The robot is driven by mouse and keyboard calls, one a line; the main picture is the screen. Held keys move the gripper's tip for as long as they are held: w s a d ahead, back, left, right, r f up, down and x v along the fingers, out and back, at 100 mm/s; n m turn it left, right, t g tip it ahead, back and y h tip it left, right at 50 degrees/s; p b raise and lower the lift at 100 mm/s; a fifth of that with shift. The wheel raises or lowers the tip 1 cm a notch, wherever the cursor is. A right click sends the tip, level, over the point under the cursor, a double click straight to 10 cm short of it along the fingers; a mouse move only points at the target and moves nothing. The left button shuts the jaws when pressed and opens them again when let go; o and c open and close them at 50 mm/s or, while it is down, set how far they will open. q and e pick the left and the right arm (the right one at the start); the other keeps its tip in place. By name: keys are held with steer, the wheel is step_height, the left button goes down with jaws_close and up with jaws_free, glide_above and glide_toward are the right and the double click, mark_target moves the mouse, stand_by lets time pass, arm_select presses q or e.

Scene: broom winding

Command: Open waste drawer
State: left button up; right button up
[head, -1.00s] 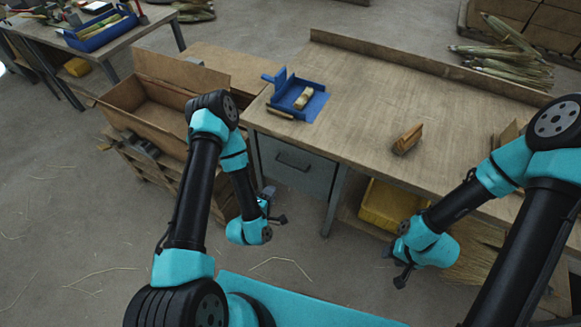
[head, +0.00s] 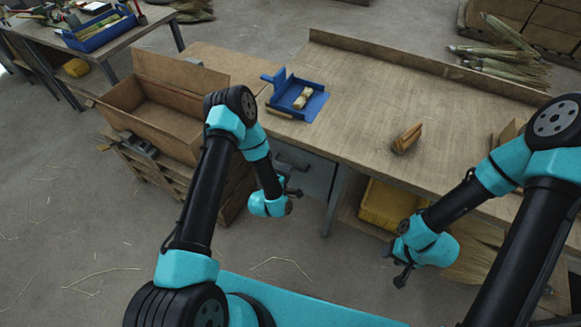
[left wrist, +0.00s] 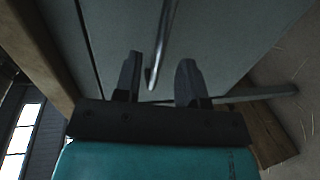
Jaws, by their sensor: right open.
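The grey waste drawer (head: 319,176) sits under the left end of the workbench and looks closed. Its metal bar handle (left wrist: 165,40) shows in the left wrist view, ending between the finger tips. My left gripper (head: 293,187) is at the drawer front. Its two dark fingers (left wrist: 158,75) are apart, one on each side of the handle's line, without visibly gripping it. In the head view my left arm hides part of the drawer front. My right gripper (head: 393,266) is open and empty in front of the yellow bin.
The workbench (head: 400,90) carries a blue tray fixture (head: 316,103) and a small wooden-backed brush (head: 407,139). A yellow bin (head: 387,204) stands below it. An open cardboard box (head: 160,115) on a pallet is left of my left arm. The floor in front is largely clear.

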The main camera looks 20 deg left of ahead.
arm_select(q)
steer(key=shift+x, duration=2.25)
jaws_close()
